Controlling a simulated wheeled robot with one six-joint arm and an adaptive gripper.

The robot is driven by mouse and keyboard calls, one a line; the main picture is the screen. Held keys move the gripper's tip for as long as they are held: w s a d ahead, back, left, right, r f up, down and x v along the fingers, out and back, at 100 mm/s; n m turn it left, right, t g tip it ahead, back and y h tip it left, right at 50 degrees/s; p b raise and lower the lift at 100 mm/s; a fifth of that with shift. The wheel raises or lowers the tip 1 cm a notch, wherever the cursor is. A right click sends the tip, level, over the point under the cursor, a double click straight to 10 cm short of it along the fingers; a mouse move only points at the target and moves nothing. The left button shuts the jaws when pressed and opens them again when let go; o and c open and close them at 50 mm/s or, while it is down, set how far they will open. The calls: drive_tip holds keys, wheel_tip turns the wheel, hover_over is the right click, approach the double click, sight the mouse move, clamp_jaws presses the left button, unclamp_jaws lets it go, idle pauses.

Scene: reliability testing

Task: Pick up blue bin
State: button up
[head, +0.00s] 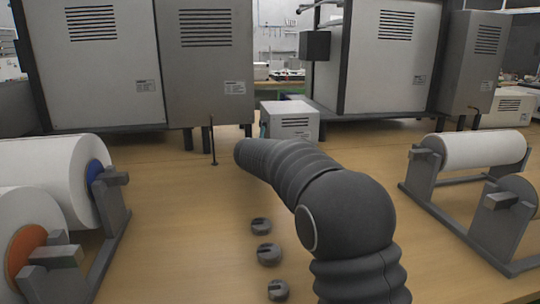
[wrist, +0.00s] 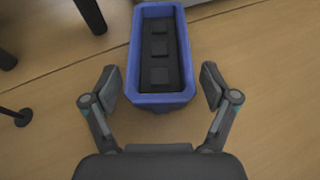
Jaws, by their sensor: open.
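The blue bin (wrist: 162,99) is an open, rectangular box in the wrist view, at the top centre on the wooden table. A black insert with several dark square pieces lies inside it. My gripper (wrist: 158,88) is open in the wrist view, with one finger on each side of the bin's near end. Gaps show between the fingers and the bin walls, so neither finger appears to touch it. In the head view my arm covers the middle of the table, and the gripper and bin are hidden behind it.
Large grey cabinets (head: 100,60) stand along the back, with a small white box (head: 290,122) between them. White rolls on stands are at left (head: 45,170) and right (head: 480,150). A thin black post (head: 213,140) stands near the bin area. Several small dark knobs (head: 268,254) lie by my arm.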

drive_tip(key=shift+x, duration=1.1)
drive_tip(key=c, duration=1.4)
